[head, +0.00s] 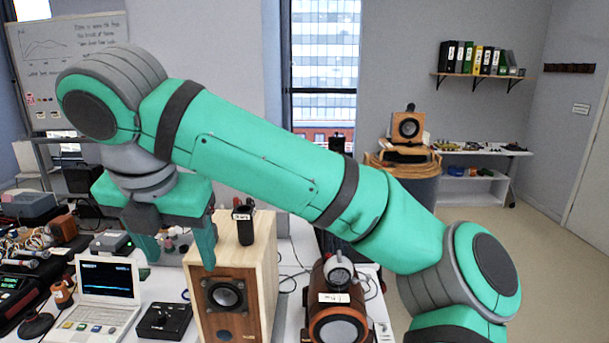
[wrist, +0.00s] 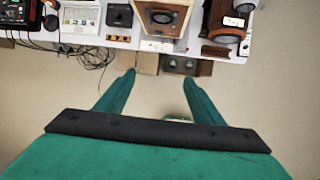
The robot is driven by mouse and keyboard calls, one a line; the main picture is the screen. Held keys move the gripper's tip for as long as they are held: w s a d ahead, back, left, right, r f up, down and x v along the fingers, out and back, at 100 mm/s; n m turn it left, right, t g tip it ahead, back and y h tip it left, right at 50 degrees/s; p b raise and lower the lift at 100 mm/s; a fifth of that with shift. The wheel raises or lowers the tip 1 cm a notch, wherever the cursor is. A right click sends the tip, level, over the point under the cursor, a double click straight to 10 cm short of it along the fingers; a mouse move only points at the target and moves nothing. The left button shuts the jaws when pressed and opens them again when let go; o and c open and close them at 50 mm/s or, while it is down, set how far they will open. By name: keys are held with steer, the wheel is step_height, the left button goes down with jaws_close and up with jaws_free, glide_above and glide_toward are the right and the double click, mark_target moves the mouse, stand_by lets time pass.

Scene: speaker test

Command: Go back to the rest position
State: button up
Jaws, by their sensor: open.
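My green arm reaches across the head view, and my gripper (head: 179,254) hangs at its left end with the fingers pointing down. The fingers are apart with nothing between them. A wooden speaker (head: 262,265) stands on the table, close to the gripper in the head view. The wrist view shows the speaker (wrist: 163,17) beyond the fingertips, apart from them.
A white laptop (head: 107,285) and a black box (head: 164,321) stand left of the speaker. A red-brown device (head: 338,300) stands to its right. A small black item (head: 243,222) is on the speaker's top. Cables hang off the table edge at left in the wrist view. Open floor lies at right.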

steer(key=w+a+f+m+t+y, duration=0.1)
steer(key=w+a+f+m+y, duration=0.75)
steer(key=a+f+y, duration=0.35)
steer(key=d+f+m+t+h, duration=0.1)
steer(key=d+f+m+t, duration=0.4)
steer(key=f+m, duration=0.4)
steer(key=d+f+m+t, duration=0.4)
steer(key=f+m+t, duration=0.1)
steer(key=f+m, duration=0.3)
steer(key=s+d+f+m+t+h, duration=0.2)
steer(key=s+d+f+m+h, duration=0.85)
steer(key=s+f, duration=0.65)
steer(key=s+d+f+g, duration=0.1)
steer(key=s+d, duration=0.4)
steer(key=s, duration=0.6)
steer(key=s+d+f+h, duration=0.1)
steer(key=s+d, duration=0.5)
steer(key=s, duration=0.5)
steer(key=shift+d+n+g, duration=0.15)
steer(key=shift+n+g, duration=0.15)
steer(key=shift+g, duration=0.1)
